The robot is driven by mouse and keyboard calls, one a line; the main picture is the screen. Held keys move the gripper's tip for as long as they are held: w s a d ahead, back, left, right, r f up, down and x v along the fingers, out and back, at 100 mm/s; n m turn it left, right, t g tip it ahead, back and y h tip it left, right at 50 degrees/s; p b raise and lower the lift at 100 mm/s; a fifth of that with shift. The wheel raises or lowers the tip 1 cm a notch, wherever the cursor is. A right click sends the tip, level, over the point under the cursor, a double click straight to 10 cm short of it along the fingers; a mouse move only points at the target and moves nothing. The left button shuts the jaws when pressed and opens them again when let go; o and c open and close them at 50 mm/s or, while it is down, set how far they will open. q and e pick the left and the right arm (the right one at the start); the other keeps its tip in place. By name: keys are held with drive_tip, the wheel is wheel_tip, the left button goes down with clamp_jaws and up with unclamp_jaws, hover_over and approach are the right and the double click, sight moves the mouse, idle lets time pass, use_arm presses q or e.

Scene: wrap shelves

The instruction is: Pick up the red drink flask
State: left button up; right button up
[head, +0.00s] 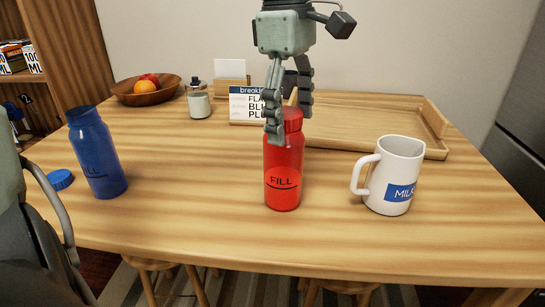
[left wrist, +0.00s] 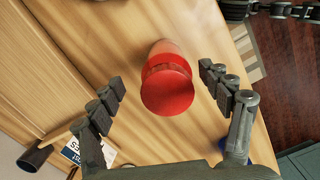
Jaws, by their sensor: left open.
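The red drink flask (head: 284,172) stands upright on the table near the front middle, with a dark "FILL" mark on its side. My left gripper (head: 290,122) is open and points down from above, its fingers around the flask's top. In the left wrist view, the flask's red top (left wrist: 167,88) shows between the two spread fingers (left wrist: 162,80), with a gap on each side. A dark jointed part at that view's top right looks like my right gripper (left wrist: 285,12); its opening cannot be made out.
A white mug (head: 401,174) stands right of the flask. A blue flask (head: 97,155) and a blue lid (head: 60,180) are at the left. Behind are a wooden tray (head: 437,118), a menu sign (head: 245,105), a jar (head: 198,103) and a fruit bowl (head: 147,97).

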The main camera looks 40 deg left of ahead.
sight(285, 158)
use_arm(q)
drive_tip(key=shift+s+a+y, duration=0.3)
drive_tip(key=shift+a+y, duration=0.1)
drive_tip(key=shift+s+f, duration=0.1)
drive_tip(key=shift+f, duration=0.2)
drive_tip(key=f, duration=0.7)
drive_tip(key=shift+d, duration=0.2)
use_arm(e)
drive_tip(key=shift+w+a+r+t, duration=0.2)
drive_tip(key=shift+w+a+t, duration=0.1)
drive_tip(key=shift+w, duration=0.15)
drive_tip(key=shift+w+a+r+t, duration=0.2)
drive_tip(key=shift+w+t, duration=0.1)
drive_tip(key=shift+w, duration=0.15)
use_arm(q)
drive_tip(key=shift+c, duration=0.3)
drive_tip(key=c, duration=1.4)
drive_tip(key=shift+r, duration=0.1)
